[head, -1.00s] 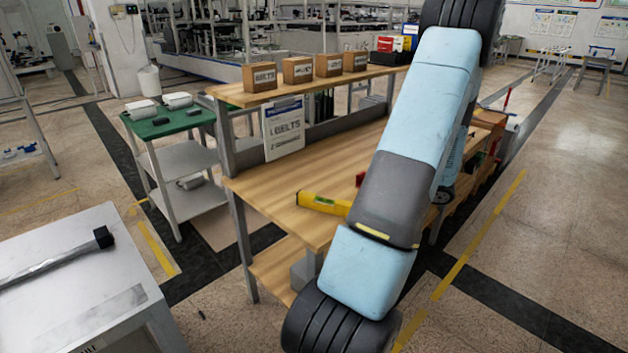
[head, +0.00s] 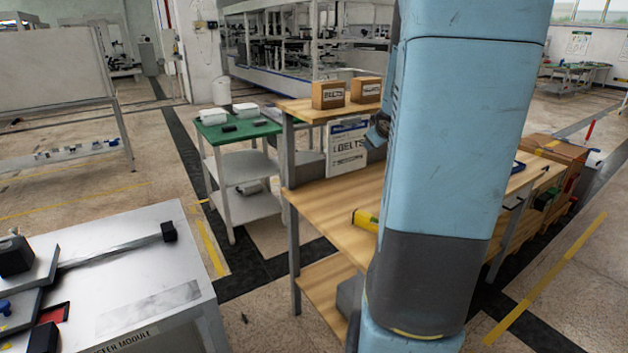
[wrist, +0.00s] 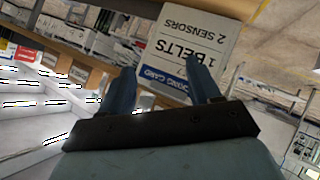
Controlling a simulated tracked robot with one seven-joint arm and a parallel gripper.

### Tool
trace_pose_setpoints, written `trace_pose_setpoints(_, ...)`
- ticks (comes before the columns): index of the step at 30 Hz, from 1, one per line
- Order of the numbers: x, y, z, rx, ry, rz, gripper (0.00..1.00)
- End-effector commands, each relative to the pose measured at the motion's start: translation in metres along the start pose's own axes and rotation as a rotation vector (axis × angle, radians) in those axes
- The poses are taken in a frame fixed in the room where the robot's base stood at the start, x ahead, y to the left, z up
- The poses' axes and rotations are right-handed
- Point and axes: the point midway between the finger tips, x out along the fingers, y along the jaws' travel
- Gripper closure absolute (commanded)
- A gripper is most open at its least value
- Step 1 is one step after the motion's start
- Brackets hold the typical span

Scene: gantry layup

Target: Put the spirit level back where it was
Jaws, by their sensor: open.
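The yellow spirit level (head: 366,220) lies on the wooden workbench (head: 335,208). Only its left end shows in the head view, because my arm hides the rest. My gripper (wrist: 162,78) shows in the wrist view with its two blue fingers apart and nothing between them. In the head view the gripper is hidden or only partly visible behind my arm. The wrist view looks toward the white BELTS card (wrist: 190,45), seen upside down, and the spirit level is not visible there.
Boxes (head: 328,95) stand on the bench's upper shelf, above the hanging BELTS card (head: 347,148). A green-topped cart (head: 238,132) stands left of the bench. A grey metal table (head: 120,250) with a dark bar is at the front left. Floor lies open between them.

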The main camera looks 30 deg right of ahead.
Motion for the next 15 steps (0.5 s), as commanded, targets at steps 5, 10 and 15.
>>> trace_pose_setpoints(5,-0.054,-0.030,-0.032,0.066,-0.055,0.037,0.38)
trace_pose_setpoints(10,-0.109,-0.067,-0.043,0.148,-0.118,0.016,0.38)
trace_pose_setpoints(15,-0.165,-0.114,-0.041,0.223,-0.185,-0.065,0.38)
